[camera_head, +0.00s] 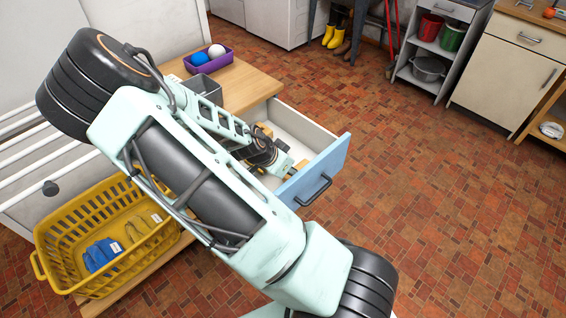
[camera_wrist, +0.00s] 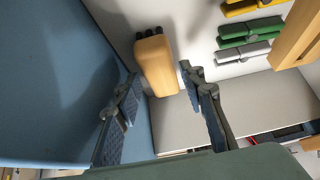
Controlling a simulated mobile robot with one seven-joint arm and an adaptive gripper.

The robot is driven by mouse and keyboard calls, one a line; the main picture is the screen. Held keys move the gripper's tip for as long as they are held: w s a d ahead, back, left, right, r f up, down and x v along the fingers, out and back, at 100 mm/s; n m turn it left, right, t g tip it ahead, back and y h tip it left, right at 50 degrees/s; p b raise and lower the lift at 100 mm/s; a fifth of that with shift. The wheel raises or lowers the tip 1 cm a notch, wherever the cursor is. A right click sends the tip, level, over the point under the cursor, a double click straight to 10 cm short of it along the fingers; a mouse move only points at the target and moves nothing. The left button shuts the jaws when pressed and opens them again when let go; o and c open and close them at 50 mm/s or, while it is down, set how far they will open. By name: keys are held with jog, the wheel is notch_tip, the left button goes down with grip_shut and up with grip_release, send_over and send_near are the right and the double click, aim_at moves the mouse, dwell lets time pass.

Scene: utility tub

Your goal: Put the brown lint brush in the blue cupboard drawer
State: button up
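The blue-fronted cupboard drawer (camera_head: 322,172) stands pulled open, and my gripper (camera_head: 282,163) is down at its opening. In the wrist view the drawer's blue front (camera_wrist: 50,90) fills the left side. A brown wooden piece with a dark end, apparently the lint brush (camera_wrist: 157,62), appears inside the drawer, between and just beyond the fingertips of my gripper (camera_wrist: 160,78). The fingers are spread, with gaps on both sides of it. Whether it rests on the drawer floor is hard to tell. My arm hides part of the drawer in the head view.
Yellow, green and grey clothespins (camera_wrist: 245,30) and another wooden piece (camera_wrist: 298,35) lie in the drawer. On the wooden top are a grey bin (camera_head: 203,88) and a purple tray (camera_head: 209,63) with balls. A yellow basket (camera_head: 75,238) stands left. Floor at right is clear.

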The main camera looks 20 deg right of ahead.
jog(key=p+v, duration=0.2)
jog(key=v, duration=0.7)
jog(key=shift+a+r, duration=0.1)
jog(key=shift+r, duration=0.05)
